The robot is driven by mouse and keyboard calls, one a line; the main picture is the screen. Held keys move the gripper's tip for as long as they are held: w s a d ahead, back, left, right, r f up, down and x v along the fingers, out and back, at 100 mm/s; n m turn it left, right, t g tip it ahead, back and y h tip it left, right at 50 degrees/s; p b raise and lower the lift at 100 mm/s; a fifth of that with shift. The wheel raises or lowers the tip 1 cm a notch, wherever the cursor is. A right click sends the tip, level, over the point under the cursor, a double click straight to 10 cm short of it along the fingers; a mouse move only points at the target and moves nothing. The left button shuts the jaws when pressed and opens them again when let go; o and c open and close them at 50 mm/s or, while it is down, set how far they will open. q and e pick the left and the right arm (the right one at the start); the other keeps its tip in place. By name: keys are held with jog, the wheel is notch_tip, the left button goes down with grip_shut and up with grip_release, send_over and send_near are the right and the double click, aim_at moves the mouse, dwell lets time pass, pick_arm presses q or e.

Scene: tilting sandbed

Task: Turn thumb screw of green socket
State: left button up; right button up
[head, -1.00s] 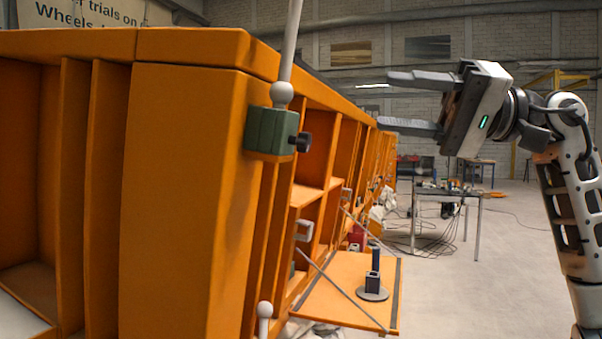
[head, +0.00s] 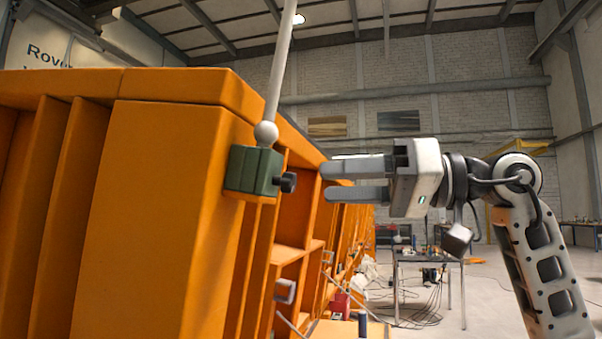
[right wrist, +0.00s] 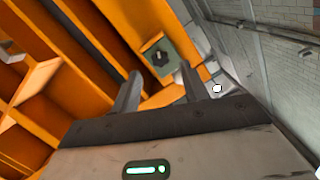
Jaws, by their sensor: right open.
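The green socket (head: 253,171) is a block fixed on the corner of the orange frame. Its black thumb screw (head: 286,183) sticks out of its right side. A pale rod with a ball end (head: 266,133) rises from the top of the socket. My right gripper (head: 325,180) is open and empty, to the right of the thumb screw and apart from it, with its fingers pointing left. In the right wrist view, the green socket (right wrist: 168,60) and dark thumb screw (right wrist: 158,57) lie beyond and between the open fingertips (right wrist: 160,72). My left gripper is not in view.
The orange frame (head: 150,200) fills the left side, with open compartments along its right face. Metal brackets (head: 285,291) stick out below the socket. A table (head: 430,258) with cables stands farther back. The floor at right is open.

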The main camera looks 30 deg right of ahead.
aim_at(294, 184)
jog(key=p+x, duration=0.1)
jog(key=x, duration=0.4)
jog(key=shift+w+a, duration=0.25)
jog(key=c, duration=0.9)
